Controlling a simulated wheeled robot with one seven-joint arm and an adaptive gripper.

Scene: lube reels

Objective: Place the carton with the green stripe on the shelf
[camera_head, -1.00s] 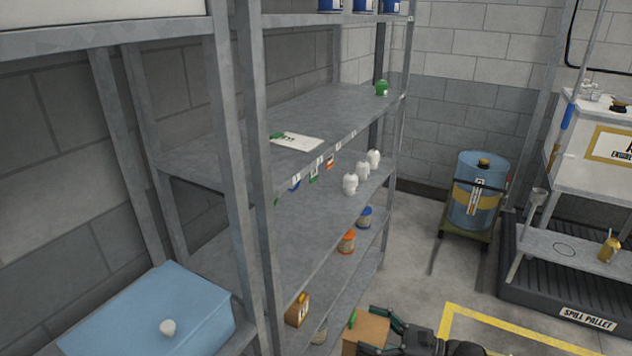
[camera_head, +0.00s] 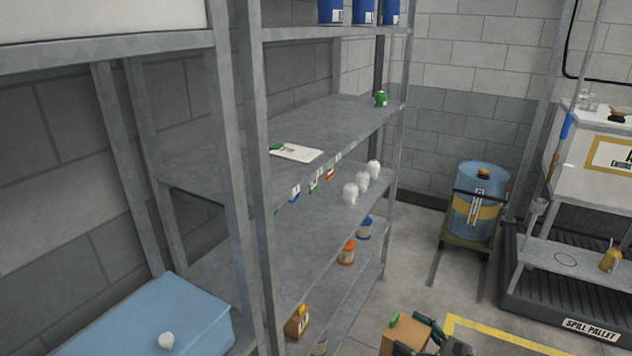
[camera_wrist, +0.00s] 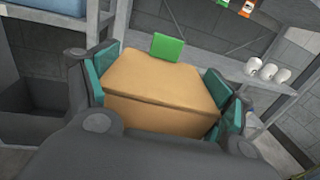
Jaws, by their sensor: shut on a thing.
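The brown carton (camera_head: 403,336) shows at the bottom of the head view, right of the shelf unit, with a small green piece on its top edge. My gripper (camera_head: 425,340) is beside it at the frame's bottom edge. In the wrist view the carton (camera_wrist: 160,85) sits between the teal pads of my gripper (camera_wrist: 155,95), shut on its two sides, with a green patch at its far edge. The carton is held clear of the shelf. The grey shelf unit (camera_head: 340,118) has several levels. The carton's lower part is cut off in the head view.
White bottles (camera_head: 362,180), an orange-lidded can (camera_head: 347,253), a blue-lidded can (camera_head: 365,228) and a small brown carton (camera_head: 297,321) stand on shelves. A clipboard (camera_head: 296,152) lies on an upper shelf. A blue drum (camera_head: 478,205) and a spill pallet (camera_head: 560,300) stand right.

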